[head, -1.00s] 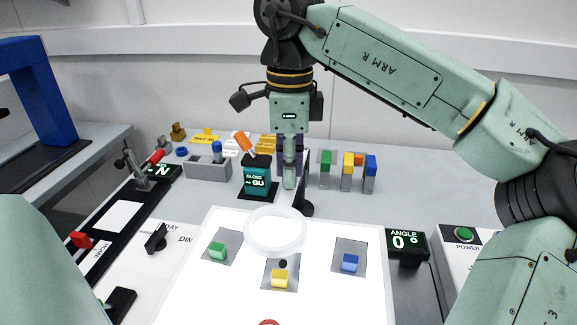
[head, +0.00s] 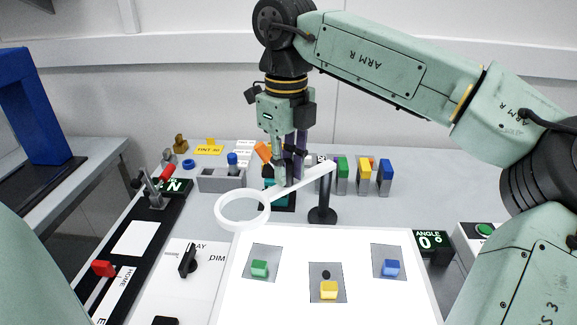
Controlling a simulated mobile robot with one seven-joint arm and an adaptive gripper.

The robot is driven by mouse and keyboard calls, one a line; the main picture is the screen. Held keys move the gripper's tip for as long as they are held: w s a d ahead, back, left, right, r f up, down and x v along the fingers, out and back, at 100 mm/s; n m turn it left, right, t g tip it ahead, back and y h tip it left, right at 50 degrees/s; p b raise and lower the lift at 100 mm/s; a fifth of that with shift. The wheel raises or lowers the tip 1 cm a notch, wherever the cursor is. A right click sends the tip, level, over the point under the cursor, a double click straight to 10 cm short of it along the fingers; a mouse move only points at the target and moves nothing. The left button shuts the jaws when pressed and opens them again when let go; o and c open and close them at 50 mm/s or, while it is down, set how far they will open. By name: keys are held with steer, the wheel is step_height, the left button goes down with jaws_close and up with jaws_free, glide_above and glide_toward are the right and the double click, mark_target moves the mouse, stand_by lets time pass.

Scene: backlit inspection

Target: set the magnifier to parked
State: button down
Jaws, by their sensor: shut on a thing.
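The magnifier is a white ring (head: 219,218) on a white swing arm (head: 314,175), carried by a black post (head: 321,198) behind the light panel. The arm points left and toward me from the post. The ring hangs around the back left corner of the panel, clear of the colored blocks. My gripper (head: 284,184) points down at the swing arm, between ring and post, and is shut on it. The fingertips partly hide the arm and a teal display box behind it.
The lit panel (head: 300,238) holds green (head: 259,268), yellow (head: 328,290) and blue (head: 392,267) blocks in grey squares. A DIM knob (head: 187,261) is at left, an ANGLE display (head: 430,244) at right. A grey holder (head: 221,180) stands behind the ring; colored blocks on stands are behind the post.

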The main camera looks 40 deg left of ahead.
steer(key=w+a+m+p, duration=0.2)
steer(key=w+a+m, duration=0.2)
steer(key=a+m, duration=0.2)
steer(key=shift+w+a+m+p, duration=0.2)
steer(key=shift+m+p, duration=0.2)
steer(key=shift+m, duration=1)
steer(key=c, duration=1.4)
jaws_free()
steer(key=shift+c, duration=0.2)
steer(key=shift+w, duration=0.1)
